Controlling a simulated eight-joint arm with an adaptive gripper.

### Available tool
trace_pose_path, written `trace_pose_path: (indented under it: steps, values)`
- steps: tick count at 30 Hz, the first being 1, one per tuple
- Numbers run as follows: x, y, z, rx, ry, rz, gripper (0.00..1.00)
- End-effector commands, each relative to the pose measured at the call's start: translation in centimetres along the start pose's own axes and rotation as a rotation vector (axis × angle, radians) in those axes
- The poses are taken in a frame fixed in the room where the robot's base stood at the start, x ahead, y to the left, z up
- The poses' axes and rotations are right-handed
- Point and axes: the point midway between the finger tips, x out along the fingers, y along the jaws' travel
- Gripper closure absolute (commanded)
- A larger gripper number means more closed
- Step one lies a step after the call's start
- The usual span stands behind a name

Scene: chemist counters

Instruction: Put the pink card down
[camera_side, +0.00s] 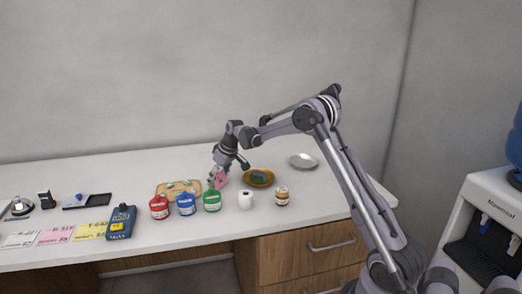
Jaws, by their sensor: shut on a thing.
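The pink card (221,180) is in my gripper (219,176), in the side view near the middle of the white counter. My gripper points down and is shut on the card, which looks tilted. Whether the card's lower edge touches the counter or hangs just above it, I cannot tell. The card is just behind the green-labelled jar (212,201), between a tan board (178,189) on the left and a yellow-brown bowl (259,184) on the right.
Red (159,207) and blue (186,204) jars stand left of the green one. A white roll (245,200) and a brown jar (282,196) stand to the right. A silver plate (303,160) lies behind. Flat cards and a blue device (121,222) lie at left. The counter's back strip is clear.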

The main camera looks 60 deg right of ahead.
Motion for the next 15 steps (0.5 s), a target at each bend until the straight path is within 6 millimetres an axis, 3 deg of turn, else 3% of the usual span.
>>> trace_pose_path:
  steps: [1,2,3,4,15]
  values:
    - [0.14,0.01,0.06,0.0,0.0,0.0,0.45]
    - [0.09,0.01,0.04,0.0,0.0,0.0,0.24]
    - [0.09,0.01,0.04,0.0,0.0,0.0,0.13]
    - [0.09,0.01,0.04,0.0,0.0,0.0,0.1]
    - [-0.06,0.0,-0.02,0.0,0.0,0.0,0.1]
